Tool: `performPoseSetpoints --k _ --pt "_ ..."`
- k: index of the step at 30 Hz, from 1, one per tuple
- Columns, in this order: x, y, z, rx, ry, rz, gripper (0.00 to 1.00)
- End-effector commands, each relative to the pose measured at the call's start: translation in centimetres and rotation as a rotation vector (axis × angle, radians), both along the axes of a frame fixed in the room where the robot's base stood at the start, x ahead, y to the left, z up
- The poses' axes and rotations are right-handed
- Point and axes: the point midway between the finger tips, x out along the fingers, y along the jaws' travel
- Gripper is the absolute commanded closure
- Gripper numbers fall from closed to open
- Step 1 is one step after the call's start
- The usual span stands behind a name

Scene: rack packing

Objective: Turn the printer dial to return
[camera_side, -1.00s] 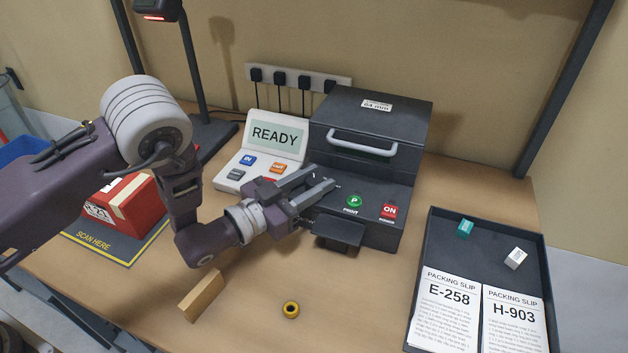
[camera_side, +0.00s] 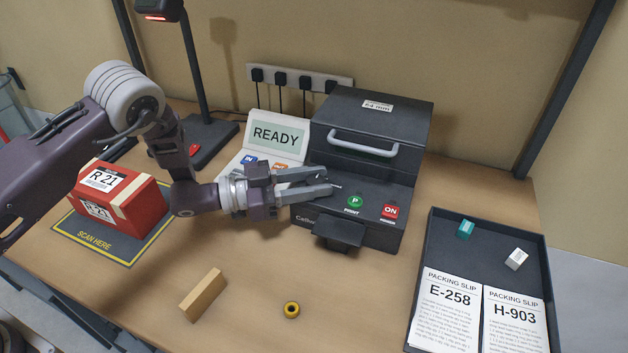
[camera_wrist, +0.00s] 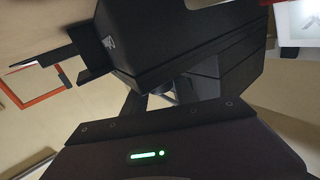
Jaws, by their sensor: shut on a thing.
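The printer (camera_side: 372,120) is a dark box with a grey handle, standing at the back centre. Its front panel has a green P button (camera_side: 355,202) and a red ON switch (camera_side: 390,211). My gripper (camera_side: 328,181) is at the left part of that panel, its fingers reaching in from the left. It is shut on the dial, which the fingers hide, so its setting cannot be read. In the wrist view the printer's dark body (camera_wrist: 165,45) fills the upper middle, and the fingertips are mostly hidden in shadow.
A console (camera_side: 276,137) reading READY stands left of the printer. A red box (camera_side: 120,200) sits on the scan mat (camera_side: 97,240). A dark tray (camera_side: 490,240) with packing slips is at right.

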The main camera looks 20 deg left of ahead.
Motion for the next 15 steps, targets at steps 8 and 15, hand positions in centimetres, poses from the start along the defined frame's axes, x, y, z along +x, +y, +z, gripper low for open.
performPoseSetpoints --k 8,15 --pt "0.12 0.04 0.16 -0.002 -0.004 0.002 1.0" --pt "0.08 0.02 0.1 -0.002 -0.003 0.002 0.45"
